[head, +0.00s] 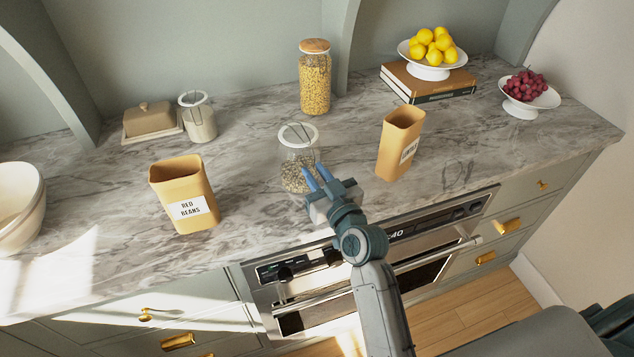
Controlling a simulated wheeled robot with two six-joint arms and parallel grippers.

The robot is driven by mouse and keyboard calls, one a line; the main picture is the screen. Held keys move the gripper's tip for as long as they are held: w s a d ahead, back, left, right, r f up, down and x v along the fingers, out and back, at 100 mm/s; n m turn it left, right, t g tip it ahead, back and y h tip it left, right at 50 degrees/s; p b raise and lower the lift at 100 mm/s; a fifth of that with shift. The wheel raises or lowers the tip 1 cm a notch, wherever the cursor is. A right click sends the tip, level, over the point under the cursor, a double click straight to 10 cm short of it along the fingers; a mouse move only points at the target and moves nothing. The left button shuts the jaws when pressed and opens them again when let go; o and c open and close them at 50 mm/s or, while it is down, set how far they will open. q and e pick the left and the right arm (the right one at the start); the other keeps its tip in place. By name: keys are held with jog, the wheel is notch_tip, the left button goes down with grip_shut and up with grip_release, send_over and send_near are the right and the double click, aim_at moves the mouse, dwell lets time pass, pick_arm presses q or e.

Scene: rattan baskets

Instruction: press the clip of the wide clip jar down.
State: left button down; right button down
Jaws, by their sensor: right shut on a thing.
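The wide clip jar (297,160) is a clear glass jar with a white-rimmed lid and small grain-like contents, upright near the counter's front edge. Its lid (299,134) lies over the mouth, with thin wire lines showing. My right gripper (315,175) is at the front right side of this jar, its two blue fingertips against the lower part in the picture. It is shut on part of the jar, with a narrow gap between the fingers. The clip is too small and too hidden by the fingers to make out. My left gripper is not in view.
A red beans canister (183,196) stands left, another tan canister (398,148) right. Behind are a cork-lidded jar (315,80), a smaller pale clip jar (199,120) and a butter dish (150,122). Lemons (431,46) and grapes (526,85) sit back right. An oven (300,315) is below.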

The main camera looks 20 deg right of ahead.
jog(key=c, duration=1.3)
grip_release()
jog(key=shift+s+d+f, duration=0.1)
jog(key=shift+s+f, duration=0.05)
jog(key=shift+s, duration=0.35)
jog(key=s+b, duration=0.1)
jog(key=s, duration=0.2)
jog(key=s+d+b, duration=0.1)
jog(key=s, duration=0.2)
jog(key=s+b, duration=0.1)
jog(key=s, duration=0.2)
jog(key=shift+s+d, duration=0.35)
